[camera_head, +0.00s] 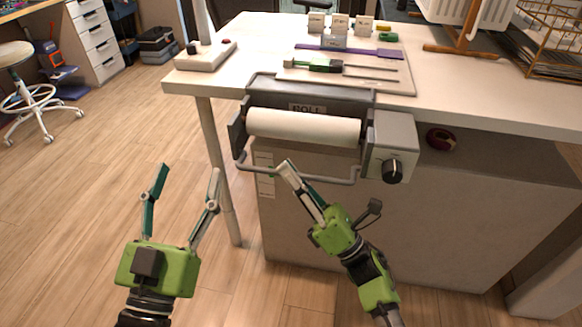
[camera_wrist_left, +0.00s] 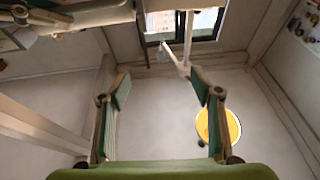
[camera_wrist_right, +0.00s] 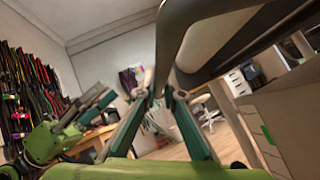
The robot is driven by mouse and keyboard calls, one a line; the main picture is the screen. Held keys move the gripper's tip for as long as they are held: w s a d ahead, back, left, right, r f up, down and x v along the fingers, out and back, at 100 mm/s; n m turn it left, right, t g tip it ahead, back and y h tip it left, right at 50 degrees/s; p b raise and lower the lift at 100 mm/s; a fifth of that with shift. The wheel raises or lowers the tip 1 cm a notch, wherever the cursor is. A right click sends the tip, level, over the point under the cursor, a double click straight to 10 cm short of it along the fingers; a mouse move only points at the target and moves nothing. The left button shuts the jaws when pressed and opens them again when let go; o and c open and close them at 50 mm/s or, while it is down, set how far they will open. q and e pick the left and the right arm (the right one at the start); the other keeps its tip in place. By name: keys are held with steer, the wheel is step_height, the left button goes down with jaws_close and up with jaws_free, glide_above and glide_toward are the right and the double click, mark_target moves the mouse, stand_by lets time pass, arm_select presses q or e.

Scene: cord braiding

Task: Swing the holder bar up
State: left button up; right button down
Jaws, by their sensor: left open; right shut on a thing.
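The holder bar (camera_head: 325,181) is a grey rod that hangs in front of the roll holder (camera_head: 395,135) at the table's front edge. A white roll (camera_head: 305,127) lies in the holder behind and above it. My right gripper (camera_head: 287,168) is shut on the bar near its left end. In the right wrist view the bar (camera_wrist_right: 172,35) runs large and dark past the fingertips (camera_wrist_right: 163,92). My left gripper (camera_head: 189,170) is open and empty, left of the table leg and apart from the bar. It also shows open in the left wrist view (camera_wrist_left: 160,85).
The white table (camera_head: 450,95) carries a board with a green-handled tool (camera_head: 325,66), a purple tool (camera_head: 350,51) and small labelled blocks. A black knob (camera_head: 393,171) sits on the holder's right end. A grey cabinet (camera_head: 450,215) stands below.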

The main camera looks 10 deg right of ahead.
steer(key=shift+r+m+t+h+p, duration=0.35)
steer(key=shift+m+h+p, duration=0.25)
steer(key=shift+m+p, duration=0.25)
arm_select(q)
steer(key=s+a+f+g+y+p, duration=0.25)
steer(key=f+g, duration=0.65)
steer(key=f, duration=0.8)
arm_select(e)
steer(key=shift+r+m+h+b, duration=0.25)
steer(key=shift+m+h+b, duration=0.1)
steer(key=shift+m+h, duration=0.25)
steer(key=shift+w+r+m+t+h+p, duration=0.15)
steer(key=shift+m+t+h+p, duration=0.15)
steer(key=shift+m+p, duration=0.45)
steer(key=shift+r+m+h+p, duration=0.1)
steer(key=shift+m+h+p, duration=0.4)
steer(key=shift+p, duration=0.3)
arm_select(q)
steer(key=s+a+f+g+y, duration=0.1)
steer(key=s+a+f+g, duration=0.1)
steer(key=s+f+g, duration=0.2)
steer(key=s+a+f+g+y, duration=0.1)
steer(key=s+a+f+g, duration=0.2)
steer(key=s, duration=0.8)
steer(key=shift+s+a+f+n+g+y, duration=0.3)
steer(key=shift+f+n+g+y, duration=0.1)
steer(key=shift+f+g, duration=0.45)
steer(key=shift+r, duration=0.15)
